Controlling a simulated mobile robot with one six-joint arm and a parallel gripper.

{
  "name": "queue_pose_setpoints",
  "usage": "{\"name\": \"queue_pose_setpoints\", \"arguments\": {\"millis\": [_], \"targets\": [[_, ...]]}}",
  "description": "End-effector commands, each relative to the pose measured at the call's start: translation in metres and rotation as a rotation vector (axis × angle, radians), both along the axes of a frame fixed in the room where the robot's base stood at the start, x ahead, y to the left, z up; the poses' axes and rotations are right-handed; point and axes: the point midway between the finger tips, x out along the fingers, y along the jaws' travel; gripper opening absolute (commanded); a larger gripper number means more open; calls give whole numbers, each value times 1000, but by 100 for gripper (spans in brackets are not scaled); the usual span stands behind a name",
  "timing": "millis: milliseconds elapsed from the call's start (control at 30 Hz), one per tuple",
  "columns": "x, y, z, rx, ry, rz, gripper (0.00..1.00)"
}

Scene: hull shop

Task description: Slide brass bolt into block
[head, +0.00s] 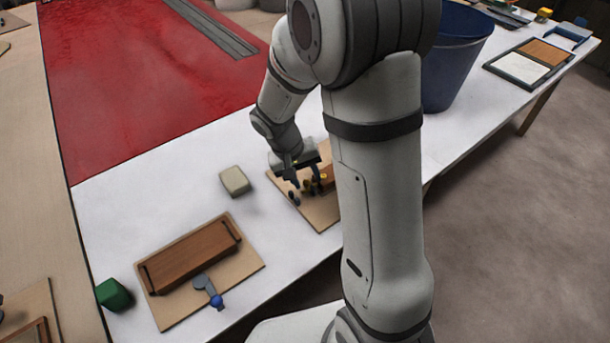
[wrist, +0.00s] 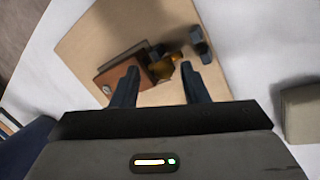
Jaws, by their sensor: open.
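The brass bolt (wrist: 163,66) shows in the wrist view on a tan board (wrist: 95,38), beside a reddish-brown block (wrist: 118,72). Small dark fittings (wrist: 199,45) stand next to the bolt. My gripper (wrist: 160,69) is open, with a finger on each side of the bolt in the picture. I cannot tell how far above the bolt the fingertips are, and no contact shows. In the head view my gripper (head: 301,178) hangs over the same board (head: 318,213). My arm hides the right part of that board and most of the block there.
A pale block (head: 235,181) lies left of the board. A second board (head: 180,314) carries a brown wooden piece (head: 192,256) and a blue-knobbed lever (head: 215,301). A green block (head: 113,295) sits further left. A blue bin (head: 455,60) stands behind my arm.

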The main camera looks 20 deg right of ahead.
Motion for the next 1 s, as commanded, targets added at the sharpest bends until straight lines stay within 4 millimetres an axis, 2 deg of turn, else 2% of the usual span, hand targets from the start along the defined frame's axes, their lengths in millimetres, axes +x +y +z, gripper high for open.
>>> {"name": "queue_pose_setpoints", "arguments": {"millis": [133,500,667,1000], "targets": [[1,4,11,1,-3,1,41],[2,22,66,1,-3,1,41],[2,25,74,0,-1,0,41],[2,25,74,0,-1,0,41]]}}
